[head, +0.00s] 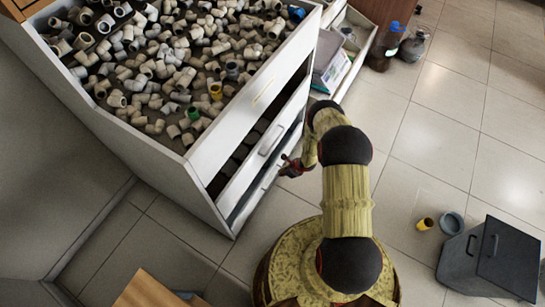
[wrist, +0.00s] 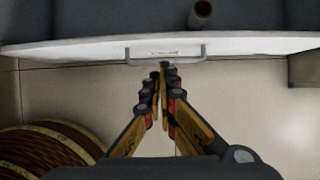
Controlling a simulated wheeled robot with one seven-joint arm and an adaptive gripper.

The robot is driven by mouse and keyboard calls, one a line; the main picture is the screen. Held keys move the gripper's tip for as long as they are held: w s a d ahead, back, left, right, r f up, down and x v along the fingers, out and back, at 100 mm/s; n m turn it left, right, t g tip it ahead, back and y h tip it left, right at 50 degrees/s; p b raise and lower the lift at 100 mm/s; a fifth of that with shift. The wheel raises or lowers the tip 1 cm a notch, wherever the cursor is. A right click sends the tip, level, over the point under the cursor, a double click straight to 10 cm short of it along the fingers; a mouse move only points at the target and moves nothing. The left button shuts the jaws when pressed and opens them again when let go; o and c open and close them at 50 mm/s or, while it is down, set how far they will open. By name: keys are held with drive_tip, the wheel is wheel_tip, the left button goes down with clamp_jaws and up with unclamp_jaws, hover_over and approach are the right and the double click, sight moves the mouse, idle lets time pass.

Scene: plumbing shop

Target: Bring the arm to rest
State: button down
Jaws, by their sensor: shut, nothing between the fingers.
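My gripper (wrist: 160,72) is shut and empty in the wrist view. Its fingertips are close to a grey drawer handle (wrist: 165,52) on a white drawer front; I cannot tell whether they touch it. In the head view my gripper (head: 287,164) is small and partly hidden by my arm, beside the front of the white cabinet (head: 200,150). My arm (head: 345,190) is stretched out toward that cabinet.
The cabinet's open top holds many pale pipe fittings (head: 190,75). A drawer handle (head: 270,139) sits on its front. A grey box (head: 495,255), a yellow ring (head: 425,224) and a blue-grey ring (head: 452,222) lie on the floor at right. Tiled floor (head: 440,140) is clear behind them.

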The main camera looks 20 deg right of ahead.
drive_tip(key=s+a+r+n+g+y, duration=0.2)
drive_tip(key=s+a+r+n+y, duration=0.1)
drive_tip(key=s+a+n, duration=0.3)
drive_tip(key=s+a+r+n+g, duration=0.15)
drive_tip(key=r+n, duration=0.35)
drive_tip(key=r, duration=0.9)
drive_tip(key=w+a+r+n+g, duration=0.1)
drive_tip(key=a+r+n+g, duration=0.2)
drive_tip(key=r, duration=1)
drive_tip(key=s+r+n+t+h, duration=0.2)
drive_tip(key=s+r+n, duration=0.3)
drive_tip(key=r, duration=1.1)
drive_tip(key=s+r+n+t+h, duration=0.2)
drive_tip(key=s+r+n, duration=0.3)
drive_tip(key=r, duration=1.2)
drive_tip(key=s+a+r+n+t+h, duration=0.1)
drive_tip(key=s+r+n+t, duration=0.3)
drive_tip(key=s+r, duration=0.5)
drive_tip(key=shift+s+r+n+h, duration=0.25)
drive_tip(key=shift+r+n+h, duration=0.25)
drive_tip(key=shift+r, duration=3.4)
